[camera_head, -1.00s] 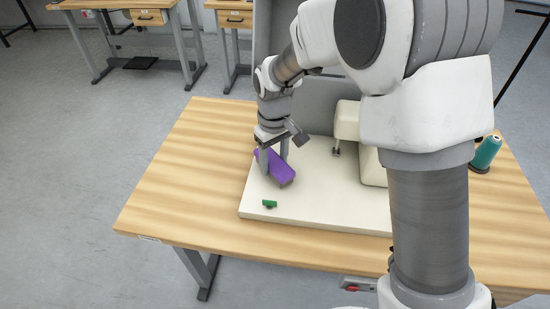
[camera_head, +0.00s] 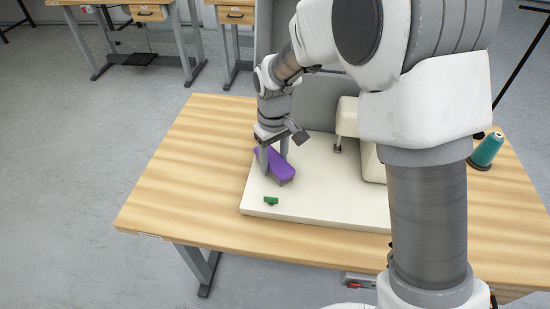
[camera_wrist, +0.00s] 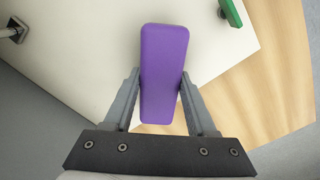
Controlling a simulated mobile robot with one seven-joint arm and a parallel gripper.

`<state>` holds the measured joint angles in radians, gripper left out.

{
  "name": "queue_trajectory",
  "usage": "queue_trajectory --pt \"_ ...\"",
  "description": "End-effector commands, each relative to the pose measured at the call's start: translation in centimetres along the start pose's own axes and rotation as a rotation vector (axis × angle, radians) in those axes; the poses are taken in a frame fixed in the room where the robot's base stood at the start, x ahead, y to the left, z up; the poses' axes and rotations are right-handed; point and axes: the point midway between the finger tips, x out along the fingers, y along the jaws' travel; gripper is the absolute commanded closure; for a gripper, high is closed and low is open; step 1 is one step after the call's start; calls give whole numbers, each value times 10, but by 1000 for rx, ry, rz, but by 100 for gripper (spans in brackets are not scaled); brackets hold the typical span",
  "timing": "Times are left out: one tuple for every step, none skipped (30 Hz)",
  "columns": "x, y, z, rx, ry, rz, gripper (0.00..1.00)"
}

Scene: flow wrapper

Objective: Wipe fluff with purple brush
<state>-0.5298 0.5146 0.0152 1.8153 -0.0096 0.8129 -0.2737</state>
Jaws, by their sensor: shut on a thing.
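The purple brush (camera_head: 279,165) is a long block on the cream board (camera_head: 310,207), at the board's left side. My gripper (camera_head: 273,166) points down with a finger on each side of the brush and is shut on it. In the wrist view the brush (camera_wrist: 164,65) stands lengthwise between the two grey fingers (camera_wrist: 160,85). Its underside is hidden there, and I cannot tell whether it touches the board. I cannot make out any fluff in either view.
A small green piece (camera_head: 271,200) lies on the board near its front left; it also shows in the wrist view (camera_wrist: 230,12). A cream machine body (camera_head: 347,118) stands to the right. A teal spool (camera_head: 486,150) stands at the table's right. The wooden table (camera_head: 185,190) is clear at left.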

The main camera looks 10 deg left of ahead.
Motion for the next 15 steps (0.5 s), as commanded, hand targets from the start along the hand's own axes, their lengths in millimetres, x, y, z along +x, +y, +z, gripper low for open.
queue_trajectory --pt "-15 1 -1 1 4 1 100" --pt "-23 1 -1 1 4 1 100" --pt "-27 1 0 1 3 1 100" --pt "-29 1 0 1 2 0 100" --pt "-32 1 0 1 2 0 100" --pt "-35 2 0 1 2 0 100" --pt "-38 2 0 1 2 0 100" --pt "-41 2 0 2 2 0 100" --pt "-44 2 0 2 2 0 100" --pt "-47 3 0 2 2 0 100" --pt "-50 3 0 3 2 0 100" --pt "-54 3 0 3 2 1 100" --pt "-56 4 0 3 2 1 100" --pt "-59 4 0 4 2 1 100" --pt "-62 4 0 4 2 1 100"
